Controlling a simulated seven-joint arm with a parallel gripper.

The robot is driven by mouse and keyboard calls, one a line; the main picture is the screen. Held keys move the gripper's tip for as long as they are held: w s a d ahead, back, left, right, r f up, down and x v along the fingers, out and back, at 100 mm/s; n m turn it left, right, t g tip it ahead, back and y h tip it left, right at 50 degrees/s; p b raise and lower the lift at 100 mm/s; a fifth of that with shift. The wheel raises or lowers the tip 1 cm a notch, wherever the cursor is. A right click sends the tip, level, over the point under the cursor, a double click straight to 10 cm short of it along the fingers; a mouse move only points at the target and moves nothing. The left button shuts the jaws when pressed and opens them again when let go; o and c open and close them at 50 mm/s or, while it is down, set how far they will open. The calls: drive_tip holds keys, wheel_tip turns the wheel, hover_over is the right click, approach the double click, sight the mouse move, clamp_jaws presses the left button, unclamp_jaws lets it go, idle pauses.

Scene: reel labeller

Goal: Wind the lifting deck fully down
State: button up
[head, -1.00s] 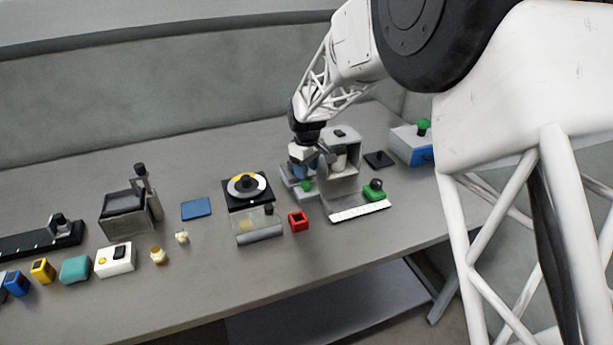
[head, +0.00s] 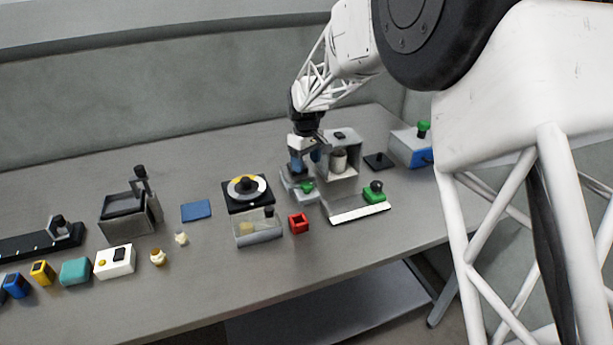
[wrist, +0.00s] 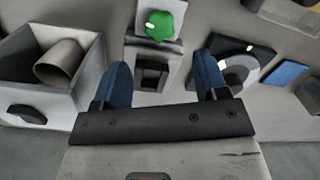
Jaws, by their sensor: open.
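My gripper (head: 306,166) is open, its two blue fingers pointing down over a small grey unit (head: 292,187) with a green lobed knob (head: 307,187). In the wrist view, a dark square piece (wrist: 152,74) on this unit lies between the open fingers (wrist: 160,72), with nothing seen gripped. The green knob (wrist: 165,26) is just beyond it. No label marks the lifting deck, and I cannot tell for sure whether this unit is it. The deck's height cannot be read from these views.
A grey open-sided housing (head: 353,160) holding a pale cylinder stands close right of my gripper. Bare table lies at the front.

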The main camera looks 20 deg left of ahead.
sight(307, 184)
drive_tip(key=m+g, duration=0.1)
drive_tip(key=m, duration=0.1)
drive_tip(key=w+a+m+g+h, duration=0.1)
drive_tip(key=m, duration=0.1)
drive_tip(key=w+m+g+h, duration=0.1)
drive_tip(key=m, duration=0.2)
drive_tip(key=shift+w+a+f, duration=0.2)
drive_tip(key=shift+a, duration=0.05)
drive_tip(key=shift+x, duration=3.9)
drive_tip(key=c, duration=0.9)
drive_tip(key=shift+c, duration=0.2)
